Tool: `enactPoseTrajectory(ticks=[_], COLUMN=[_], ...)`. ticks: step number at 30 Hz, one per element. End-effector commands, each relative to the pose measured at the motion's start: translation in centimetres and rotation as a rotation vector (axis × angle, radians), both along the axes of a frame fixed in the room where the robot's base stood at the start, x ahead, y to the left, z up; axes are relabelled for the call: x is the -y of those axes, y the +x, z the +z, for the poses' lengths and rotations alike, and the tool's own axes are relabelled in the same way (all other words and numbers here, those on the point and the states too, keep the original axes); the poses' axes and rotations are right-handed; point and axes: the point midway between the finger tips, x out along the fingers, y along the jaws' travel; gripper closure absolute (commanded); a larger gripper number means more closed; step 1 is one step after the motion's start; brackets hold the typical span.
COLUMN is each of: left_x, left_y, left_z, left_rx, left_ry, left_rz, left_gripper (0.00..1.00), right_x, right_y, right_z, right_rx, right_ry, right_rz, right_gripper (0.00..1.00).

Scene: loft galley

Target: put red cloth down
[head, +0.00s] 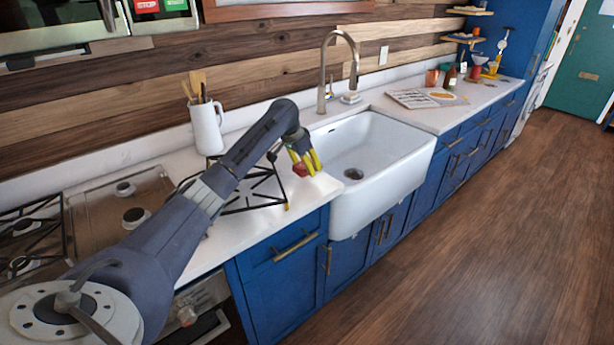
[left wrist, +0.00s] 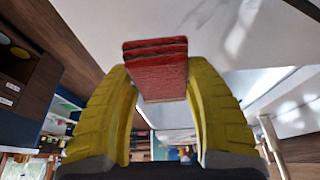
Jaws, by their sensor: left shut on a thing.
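The red cloth (left wrist: 158,68) is a small folded stack between the two yellow fingers of my left gripper (left wrist: 162,85) in the left wrist view. In the head view, my left gripper (head: 310,162) is over the white counter (head: 306,190), just left of the sink. It is shut on the red cloth (head: 300,169), which shows only in part beside the fingers. Whether the cloth touches the counter cannot be told. My right gripper is in neither view.
A white sink (head: 385,160) with a tall faucet (head: 322,75) lies to the right. A black burner grate (head: 250,195) is on the left. A white pitcher with utensils (head: 206,125) stands behind my arm. Printed sheets (head: 413,98) lie beyond the sink.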

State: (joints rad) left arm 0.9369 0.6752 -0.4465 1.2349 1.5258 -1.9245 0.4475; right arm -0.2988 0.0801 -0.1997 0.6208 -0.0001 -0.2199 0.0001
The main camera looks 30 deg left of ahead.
Motion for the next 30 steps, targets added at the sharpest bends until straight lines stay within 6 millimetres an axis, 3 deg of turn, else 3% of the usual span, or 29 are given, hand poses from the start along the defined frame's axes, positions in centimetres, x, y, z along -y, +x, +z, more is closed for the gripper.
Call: enactPoseTrajectory(ticks=[5, 13, 26, 27, 30], left_x=[0.0, 0.0, 0.0, 0.0, 0.0], left_y=[0.0, 0.0, 0.0, 0.0, 0.0], left_z=[-0.9, -4.0, -4.6, -4.6, -4.6], left_rx=[-0.001, -0.001, 0.000, 0.000, 0.000], left_ry=[0.000, 0.000, 0.001, 0.001, 0.001], left_rz=[0.000, 0.000, 0.000, -0.001, -0.001], left_gripper=[0.72, 0.72, 0.72, 0.46, 0.35], right_x=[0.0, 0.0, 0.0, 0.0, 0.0], right_y=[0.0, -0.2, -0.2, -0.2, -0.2], right_z=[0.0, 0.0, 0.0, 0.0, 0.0], right_rx=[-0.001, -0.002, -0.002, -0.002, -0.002], right_ry=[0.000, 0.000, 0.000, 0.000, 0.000], right_rz=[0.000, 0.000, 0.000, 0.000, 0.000], right_gripper=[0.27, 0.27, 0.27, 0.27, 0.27])
